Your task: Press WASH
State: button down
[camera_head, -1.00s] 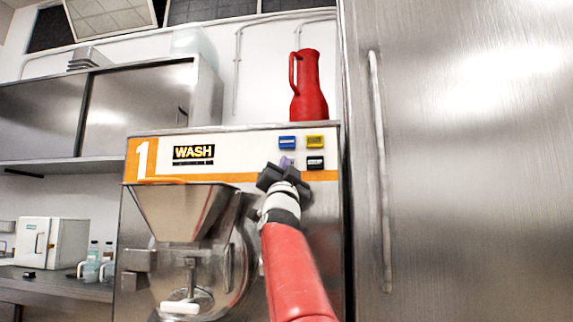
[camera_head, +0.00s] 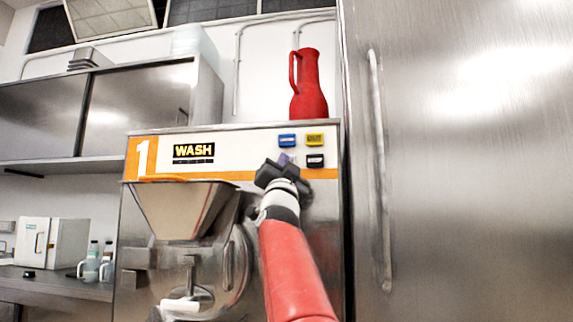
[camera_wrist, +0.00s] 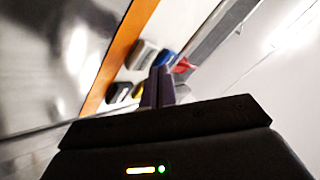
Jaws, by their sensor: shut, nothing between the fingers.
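The batch freezer's panel (camera_head: 240,150) bears a big "1" and a lit display (camera_head: 194,151) reading WASH. At its right are a blue button (camera_head: 287,140), a yellow button (camera_head: 314,139) and a black button (camera_head: 315,160). A grey button (camera_wrist: 142,54) at lower left of this group shows in the wrist view; my gripper mostly hides it in the head view. My gripper (camera_head: 285,160) is shut and empty in front of the panel, by that lower-left spot. Its fingers (camera_wrist: 158,86) point towards the buttons in the wrist view; contact cannot be told.
A red jug (camera_head: 309,88) stands on top of the freezer. A metal hopper (camera_head: 178,210) and round door sit below the panel. A tall steel cabinet (camera_head: 470,180) with a long handle fills the right. A counter (camera_head: 60,285) with bottles is at left.

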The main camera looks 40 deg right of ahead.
jog(key=shift+s+a, duration=0.1)
jog(key=shift+s+a+b, duration=0.7)
jog(key=shift+s+a, duration=0.85)
jog(key=shift+a, duration=0.3)
